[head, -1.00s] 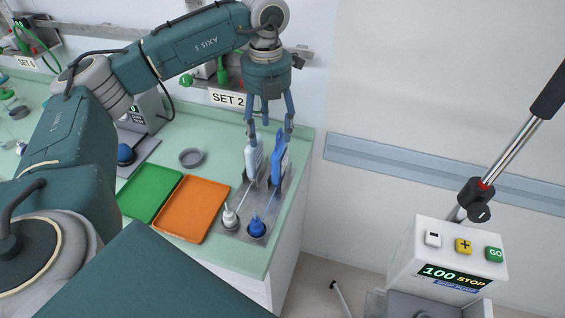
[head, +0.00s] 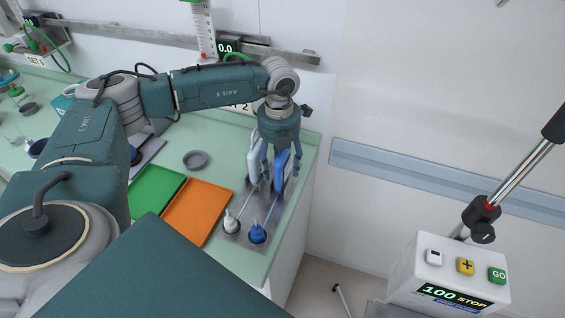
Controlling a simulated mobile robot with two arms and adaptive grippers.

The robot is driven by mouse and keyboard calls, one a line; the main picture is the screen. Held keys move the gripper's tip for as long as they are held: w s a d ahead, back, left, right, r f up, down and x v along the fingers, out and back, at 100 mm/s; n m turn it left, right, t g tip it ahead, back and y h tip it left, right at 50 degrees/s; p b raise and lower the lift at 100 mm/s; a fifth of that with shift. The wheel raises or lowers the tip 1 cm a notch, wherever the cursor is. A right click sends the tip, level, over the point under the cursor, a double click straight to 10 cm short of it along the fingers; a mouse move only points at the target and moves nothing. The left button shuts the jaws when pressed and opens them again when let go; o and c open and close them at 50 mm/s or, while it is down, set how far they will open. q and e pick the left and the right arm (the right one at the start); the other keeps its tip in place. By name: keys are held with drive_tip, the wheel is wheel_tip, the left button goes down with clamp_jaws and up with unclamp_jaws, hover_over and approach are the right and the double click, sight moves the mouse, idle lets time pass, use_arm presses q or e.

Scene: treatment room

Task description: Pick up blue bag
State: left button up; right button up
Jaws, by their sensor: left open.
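The blue bag (head: 281,173) stands upright on a grey metal tray (head: 238,238) at the right end of the green counter. A white bag (head: 253,168) stands just left of it. My left gripper (head: 281,175) points down over the two bags, its fingers at the height of the blue bag. The fingers are open, with one finger between the bags or in front of them and one at the blue bag's right. I cannot tell whether they touch the bag. My right gripper is not in view.
Orange (head: 196,211) and green (head: 156,190) trays lie left. A white pump box (head: 450,270) stands right.

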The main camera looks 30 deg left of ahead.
use_arm(q)
drive_tip(key=shift+s+f, duration=0.1)
drive_tip(key=shift+f, duration=0.4)
clamp_jaws()
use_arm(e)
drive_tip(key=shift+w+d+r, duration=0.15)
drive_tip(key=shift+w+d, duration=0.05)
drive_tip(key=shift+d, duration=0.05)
use_arm(q)
drive_tip(key=shift+w, duration=0.2)
drive_tip(key=shift+r, duration=0.25)
drive_tip(key=shift+r+b, duration=0.3)
drive_tip(key=shift+r, duration=0.3)
wheel_tip(320, 180, up, 19)
drive_tip(key=b, duration=0.4)
drive_tip(key=shift+f, duration=0.2)
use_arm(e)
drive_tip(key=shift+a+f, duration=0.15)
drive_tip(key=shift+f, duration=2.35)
